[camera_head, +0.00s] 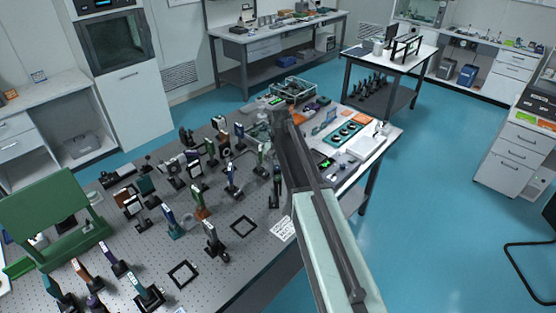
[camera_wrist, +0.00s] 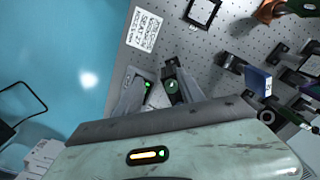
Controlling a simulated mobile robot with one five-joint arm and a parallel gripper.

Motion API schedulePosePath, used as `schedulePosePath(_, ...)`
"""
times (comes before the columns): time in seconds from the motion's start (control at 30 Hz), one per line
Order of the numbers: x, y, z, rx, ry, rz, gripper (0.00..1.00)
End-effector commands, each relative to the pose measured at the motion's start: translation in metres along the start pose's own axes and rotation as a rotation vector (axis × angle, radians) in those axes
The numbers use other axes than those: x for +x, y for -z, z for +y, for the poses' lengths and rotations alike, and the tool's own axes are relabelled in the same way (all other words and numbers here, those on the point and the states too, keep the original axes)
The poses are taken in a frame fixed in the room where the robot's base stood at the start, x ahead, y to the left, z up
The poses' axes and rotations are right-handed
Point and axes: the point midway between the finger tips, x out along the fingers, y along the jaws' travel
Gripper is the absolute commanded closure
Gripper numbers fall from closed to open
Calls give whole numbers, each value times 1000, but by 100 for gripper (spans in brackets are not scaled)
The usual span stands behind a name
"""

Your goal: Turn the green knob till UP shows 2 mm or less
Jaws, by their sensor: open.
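A dark mount stands near the table edge, with a small green round part (camera_wrist: 172,86) on it in the wrist view that looks like the green knob. The mount's black upright (camera_head: 276,187) shows left of my arm in the head view. Beside it is a small unit with a green-lit display (camera_wrist: 148,87), whose reading is too small to make out. My gripper (camera_wrist: 158,88) is open, its fingers on either side of the display unit and the mount. I cannot tell whether a finger touches the knob. In the head view my arm hides the gripper's fingers.
The perforated optical table (camera_head: 225,275) holds several mounts, including a blue one (camera_wrist: 257,80) to the right in the wrist view. A printed card (camera_wrist: 143,30) and an empty black square frame (camera_wrist: 203,11) lie flat nearby. Blue floor (camera_wrist: 60,55) is free past the edge.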

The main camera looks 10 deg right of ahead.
Motion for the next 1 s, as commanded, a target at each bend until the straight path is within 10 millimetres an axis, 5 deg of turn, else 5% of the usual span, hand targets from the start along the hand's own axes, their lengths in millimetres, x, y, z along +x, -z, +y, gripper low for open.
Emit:
schedulePosePath(0.03,-20,24,-8,23,0,0,54)
schedulePosePath(0.1,-26,38,-12,48,0,0,54)
schedulePosePath(0.37,-22,44,-13,70,0,0,54)
schedulePosePath(0.83,47,44,-12,69,0,0,54)
schedulePosePath(1.0,56,44,-12,69,0,0,54)
